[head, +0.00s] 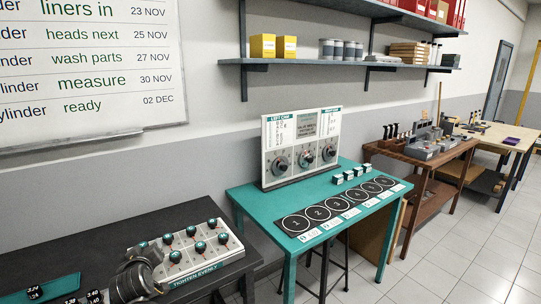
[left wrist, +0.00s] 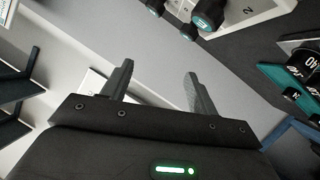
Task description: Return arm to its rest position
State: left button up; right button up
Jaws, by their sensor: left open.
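My left gripper (left wrist: 157,86) is open in the left wrist view. Its two dark fingers stand apart with nothing between them. In the head view, part of my arm shows low at the left, over the near corner of the white "TIGHTEN EVENLY" block (head: 215,266); the fingers cannot be made out there. The block bears several teal-topped knobs (head: 191,231) and lies on the black bench (head: 105,222). In the left wrist view the knobs (left wrist: 208,14) show at the top, apart from the fingers. My right gripper is in neither view.
A teal table (head: 253,195) with numbered circles and a three-dial panel (head: 301,146) stands right of the bench. A teal tray (head: 58,287) with dark labelled pieces (head: 94,296) lies at the bench's near left. A wall shelf (head: 340,62) hangs above. Tiled floor (head: 450,250) is open at right.

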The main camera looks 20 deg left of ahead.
pick_arm(q)
jog(key=s+d+f+m+h, duration=0.4)
jog(key=d+f+m, duration=0.3)
jog(key=d, duration=0.5)
jog(key=s+d+f+m+g+h, duration=0.35)
jog(key=s+d+f, duration=0.25)
jog(key=s+d, duration=0.45)
jog(key=s+d+f+m+g+h, duration=0.2)
jog(key=s+d+f+m+g, duration=0.3)
jog(key=s+d, duration=0.55)
jog(key=s+f+b, duration=0.3)
jog(key=f+b, duration=0.3)
jog(key=f, duration=2.9)
jog(key=s+a+f+b, duration=0.1)
jog(key=s+f+b, duration=0.1)
jog(key=s+f, duration=0.6)
jog(key=s+a+f+g+b, duration=0.1)
jog(key=s+a+f+b, duration=0.1)
jog(key=s+f, duration=0.5)
notch_tip(320, 180, down, 3)
jog(key=shift+s+a+r, duration=0.2)
jog(key=shift+s+a, duration=0.05)
jog(key=shift+s, duration=0.15)
